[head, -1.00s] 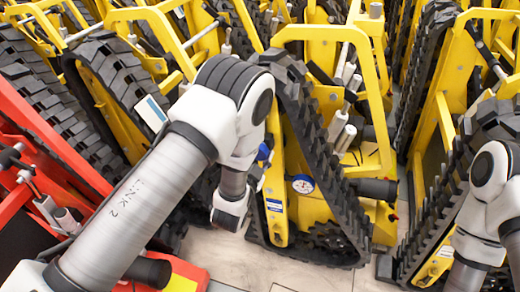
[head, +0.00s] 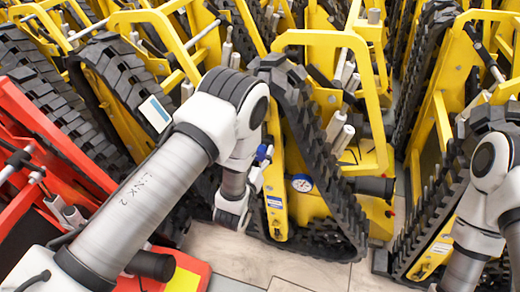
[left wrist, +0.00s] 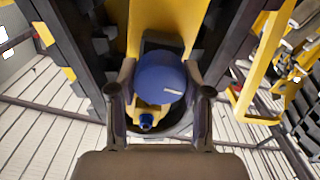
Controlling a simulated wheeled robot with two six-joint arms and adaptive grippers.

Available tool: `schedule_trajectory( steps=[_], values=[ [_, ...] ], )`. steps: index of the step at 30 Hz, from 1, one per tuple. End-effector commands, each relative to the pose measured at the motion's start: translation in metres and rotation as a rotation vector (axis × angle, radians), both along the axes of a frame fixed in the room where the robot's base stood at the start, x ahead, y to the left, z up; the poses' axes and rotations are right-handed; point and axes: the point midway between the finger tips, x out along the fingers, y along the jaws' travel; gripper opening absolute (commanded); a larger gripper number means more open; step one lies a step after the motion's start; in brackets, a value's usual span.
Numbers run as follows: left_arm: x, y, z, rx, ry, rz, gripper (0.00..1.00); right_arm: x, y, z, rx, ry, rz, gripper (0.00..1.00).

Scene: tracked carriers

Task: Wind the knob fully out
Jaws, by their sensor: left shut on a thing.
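The blue round knob (left wrist: 158,80) sits on a yellow carrier between dark tracks. It bears a short white mark, which points to the right in the left wrist view. My left gripper (left wrist: 160,90) is shut on the knob, with one finger on each side of it. In the head view a small blue part of the knob (head: 262,153) shows beside my left gripper (head: 262,164); my own arm hides most of the fingers. My right arm shows at the right edge of the head view, but its gripper is out of sight.
Black tracks (head: 325,165) stand close on both sides. A red machine (head: 70,155) is at the left. Some pale floor (head: 270,255) is clear in front.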

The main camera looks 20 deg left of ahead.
Motion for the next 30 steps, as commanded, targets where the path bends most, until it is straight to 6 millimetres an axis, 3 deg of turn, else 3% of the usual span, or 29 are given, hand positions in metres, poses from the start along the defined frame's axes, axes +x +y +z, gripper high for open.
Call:
schedule_trajectory(
  steps=[30],
  values=[
    [-0.001,0.001,0.0,-0.963,0.037,0.0,0.14,0.0,0.0,0.058,0.0,0.0,0.0,0.55]
  ],
)
